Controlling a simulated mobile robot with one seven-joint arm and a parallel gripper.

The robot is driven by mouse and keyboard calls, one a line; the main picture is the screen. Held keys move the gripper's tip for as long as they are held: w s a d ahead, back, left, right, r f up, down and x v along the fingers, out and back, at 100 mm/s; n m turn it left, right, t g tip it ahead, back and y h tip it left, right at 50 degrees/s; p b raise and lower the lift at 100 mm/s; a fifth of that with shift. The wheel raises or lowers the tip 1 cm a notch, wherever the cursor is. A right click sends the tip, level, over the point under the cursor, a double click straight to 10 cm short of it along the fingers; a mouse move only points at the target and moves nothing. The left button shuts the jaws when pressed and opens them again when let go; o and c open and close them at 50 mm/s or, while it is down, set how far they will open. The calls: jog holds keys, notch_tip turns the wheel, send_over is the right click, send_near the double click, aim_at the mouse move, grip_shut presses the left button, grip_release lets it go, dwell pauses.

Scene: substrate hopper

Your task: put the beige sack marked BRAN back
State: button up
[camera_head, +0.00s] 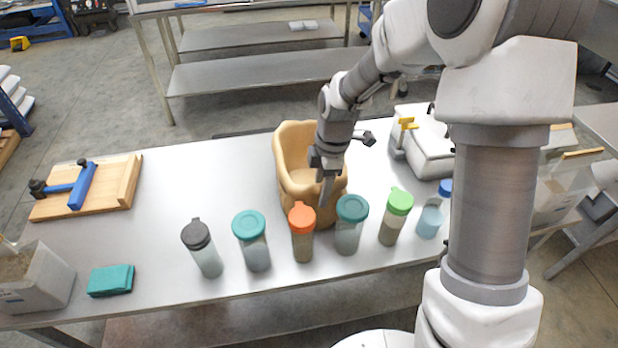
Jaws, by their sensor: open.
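A tan, open-topped container (283,150) with a high back and thick rounded walls stands in the middle of the metal table (190,170). Something paler beige lies inside it, partly behind my arm. I can read no BRAN mark, so I cannot tell whether either is the beige sack. My gripper (325,195) points down over the container's front part, in front of its right side. It is open. I see nothing clearly held between its fingers, and its tips are small against the tan surface.
A row of lidded bottles, including an orange-lidded one (302,232), lines the table's front edge close to my gripper. A white case (425,140) is right. The table's left middle is clear.

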jog(key=shift+s+a+f, duration=0.1)
jog(key=shift+a+f, duration=0.05)
jog(key=shift+f, duration=0.75)
jog(key=shift+s+a+f, duration=0.1)
jog(key=shift+a+f, duration=0.05)
jog(key=shift+f, duration=0.7)
jog(key=shift+s+a+f, duration=0.1)
jog(key=shift+a+f, duration=0.05)
jog(key=shift+f, duration=0.75)
grip_shut()
